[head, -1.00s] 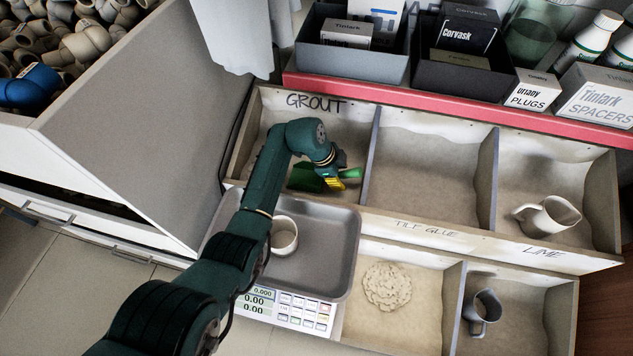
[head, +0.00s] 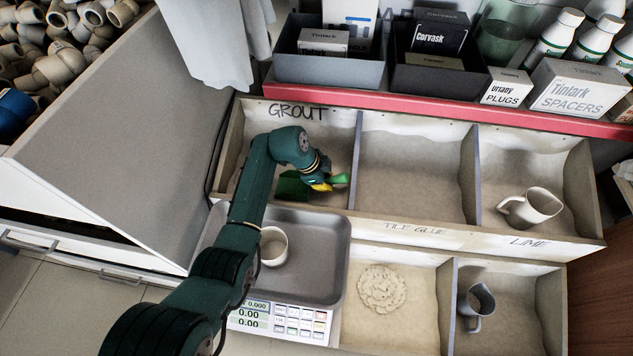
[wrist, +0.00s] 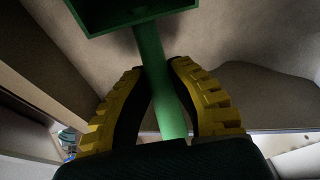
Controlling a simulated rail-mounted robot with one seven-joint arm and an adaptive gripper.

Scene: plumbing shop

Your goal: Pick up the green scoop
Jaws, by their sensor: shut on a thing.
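The green scoop (head: 291,184) is in the GROUT compartment (head: 338,127), partly hidden behind my arm in the head view. My gripper (head: 321,187) is at its handle, inside that compartment. In the wrist view, the yellow ribbed fingers of my gripper (wrist: 160,72) close on both sides of the green handle (wrist: 150,52). The scoop's box-shaped head (wrist: 125,14) shows at the top of that view, beyond the fingertips. I cannot tell whether the scoop touches the powder.
A scale with a grey tray (head: 325,255) and a white cup (head: 274,246) stands in front. Boxes and bottles line the red shelf (head: 400,90) behind.

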